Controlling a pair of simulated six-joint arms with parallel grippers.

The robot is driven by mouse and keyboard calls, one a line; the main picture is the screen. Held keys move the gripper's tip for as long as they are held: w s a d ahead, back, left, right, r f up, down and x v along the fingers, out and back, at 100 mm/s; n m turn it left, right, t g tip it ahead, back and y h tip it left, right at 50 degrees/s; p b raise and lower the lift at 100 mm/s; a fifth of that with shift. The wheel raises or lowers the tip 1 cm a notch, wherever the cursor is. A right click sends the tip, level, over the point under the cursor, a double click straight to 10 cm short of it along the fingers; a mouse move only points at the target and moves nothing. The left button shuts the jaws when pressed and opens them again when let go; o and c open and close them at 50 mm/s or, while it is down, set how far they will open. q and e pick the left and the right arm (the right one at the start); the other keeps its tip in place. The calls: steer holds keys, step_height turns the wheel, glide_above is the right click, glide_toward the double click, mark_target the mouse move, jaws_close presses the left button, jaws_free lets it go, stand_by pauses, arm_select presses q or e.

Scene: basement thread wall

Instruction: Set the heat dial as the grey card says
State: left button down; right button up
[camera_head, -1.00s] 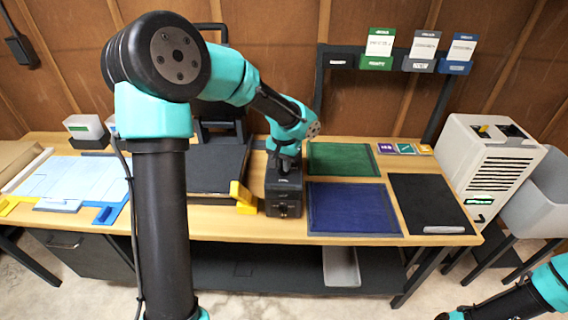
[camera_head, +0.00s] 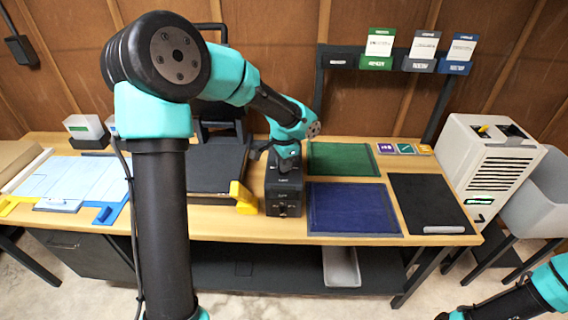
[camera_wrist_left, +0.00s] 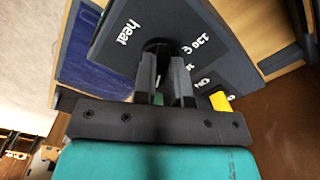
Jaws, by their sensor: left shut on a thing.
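The heat dial (camera_wrist_left: 158,50) is a dark round knob on the dark control box (camera_head: 284,198), whose face reads "heat" and "130 C" in the left wrist view (camera_wrist_left: 206,50). Other markings are partly hidden by my fingers. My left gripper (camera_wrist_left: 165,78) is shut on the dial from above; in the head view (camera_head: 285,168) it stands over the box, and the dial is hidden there. The grey card (camera_head: 425,45) stands in a grey holder on the back rack; its print is too small to read. My right arm shows at the lower right, its gripper barely at the frame edge.
A black press with a yellow handle (camera_head: 243,194) stands just left of the box. Green (camera_head: 343,159) and blue (camera_head: 352,208) mats lie to its right. Green (camera_head: 380,43) and blue (camera_head: 462,48) cards flank the grey one. A white machine (camera_head: 490,165) stands at the right.

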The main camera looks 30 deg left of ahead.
arm_select(q)
steer(key=c, duration=1.2)
jaws_free()
steer(key=shift+o, duration=0.2)
steer(key=shift+r, duration=0.15)
step_height(320, 180, up, 17)
